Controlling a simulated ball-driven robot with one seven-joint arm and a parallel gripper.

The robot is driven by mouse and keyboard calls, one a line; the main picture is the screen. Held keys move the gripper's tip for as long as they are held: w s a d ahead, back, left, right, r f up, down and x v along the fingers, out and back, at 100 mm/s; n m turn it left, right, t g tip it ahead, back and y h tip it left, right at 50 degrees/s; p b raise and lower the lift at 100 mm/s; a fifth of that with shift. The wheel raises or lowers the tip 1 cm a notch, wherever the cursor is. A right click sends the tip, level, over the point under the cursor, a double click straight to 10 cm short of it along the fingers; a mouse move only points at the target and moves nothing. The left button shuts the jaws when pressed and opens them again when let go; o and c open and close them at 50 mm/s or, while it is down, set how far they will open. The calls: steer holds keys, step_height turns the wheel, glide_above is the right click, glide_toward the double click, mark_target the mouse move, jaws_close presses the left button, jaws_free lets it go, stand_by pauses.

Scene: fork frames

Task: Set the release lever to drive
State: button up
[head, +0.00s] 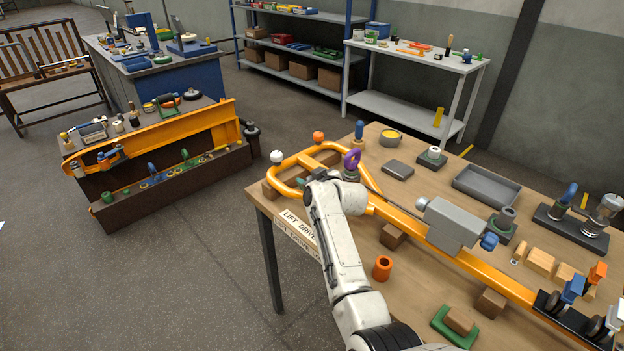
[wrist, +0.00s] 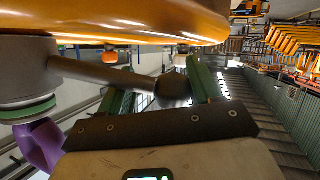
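The orange tow handle (head: 290,163) lies on the workbench, its loop at the bench's left end. In the wrist view its orange underside or side (wrist: 110,22) fills the top. A dark rod with a rounded end, seemingly the release lever (wrist: 105,74), runs from a grey hub (wrist: 25,70) beside the handle. My gripper (wrist: 160,92) has its green fingers apart, with the rod's rounded end between them. That end looks close to the right finger; contact cannot be told. In the head view my gripper (head: 303,182) is at the loop, and my wrist hides the lever.
A label (head: 298,228) reading LIFT, DRIVE and a partly hidden third word is on the bench's front edge. An orange cup (head: 382,268) and wooden blocks (head: 392,236) stand near my arm.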

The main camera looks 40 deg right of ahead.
steer(key=shift+s+f, duration=0.1)
steer(key=shift+f, duration=0.1)
steer(key=c, duration=0.5)
steer(key=shift+s+d+f, duration=0.1)
steer(key=shift+s+f, duration=0.05)
steer(key=shift+s, duration=0.1)
steer(key=n+y+b, duration=0.1)
steer(key=s+y+b, duration=0.1)
steer(key=s+a+n+y+b, duration=0.1)
steer(key=shift+s+f+n+t, duration=0.15)
steer(key=shift+f+n+t, duration=0.1)
steer(key=shift+n+t, duration=0.05)
steer(key=shift+s+a+r+n+y+b, duration=0.1)
steer(key=shift+s+a+n+y+b, duration=0.1)
steer(key=shift+s+n+y+b, duration=0.45)
steer(key=shift+s+a+r+n+y+b, duration=0.15)
steer(key=shift+s+n+y+b, duration=0.35)
steer(key=shift+y, duration=0.25)
steer(key=shift+c, duration=0.2)
steer(key=o, duration=1.5)
steer(key=shift+c, duration=0.2)
steer(key=shift+o, duration=0.2)
steer(key=shift+w, duration=0.1)
steer(key=shift+r, duration=0.1)
